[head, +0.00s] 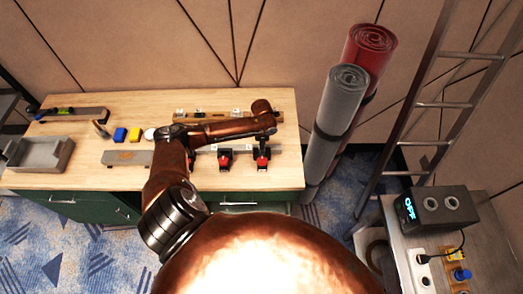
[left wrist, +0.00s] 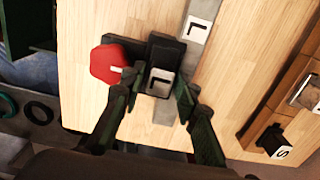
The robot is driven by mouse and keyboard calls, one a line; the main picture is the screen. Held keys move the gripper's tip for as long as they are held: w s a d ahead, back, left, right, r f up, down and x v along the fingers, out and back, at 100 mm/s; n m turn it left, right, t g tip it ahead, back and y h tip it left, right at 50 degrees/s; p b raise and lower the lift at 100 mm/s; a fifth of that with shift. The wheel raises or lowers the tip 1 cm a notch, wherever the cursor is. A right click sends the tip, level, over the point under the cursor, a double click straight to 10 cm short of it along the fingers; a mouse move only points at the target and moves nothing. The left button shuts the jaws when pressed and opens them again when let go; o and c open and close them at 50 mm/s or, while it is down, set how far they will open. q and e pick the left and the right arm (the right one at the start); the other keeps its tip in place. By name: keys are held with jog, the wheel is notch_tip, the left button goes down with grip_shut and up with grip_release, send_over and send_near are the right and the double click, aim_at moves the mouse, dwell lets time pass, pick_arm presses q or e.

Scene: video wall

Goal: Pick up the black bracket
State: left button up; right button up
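A red octagonal part (left wrist: 104,63) is beside the block, left of the fingers. In the head view my copper left arm reaches over the workbench (head: 70,178), and its fingers cannot be made out. My right gripper is not in view.
Two red-and-black parts (head: 262,158) (head: 225,158) sit near the bench's right end. A wooden rail (left wrist: 290,88) with a black piece marked S (left wrist: 274,141) lies at right in the wrist view.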

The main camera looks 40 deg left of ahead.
pick_arm(q)
jog(key=shift+f, duration=0.25)
jog(key=shift+c, duration=0.6)
grip_shut()
notch_tip(320, 180, up, 10)
jog(key=shift+r+b, duration=0.1)
jog(key=shift+b, duration=0.2)
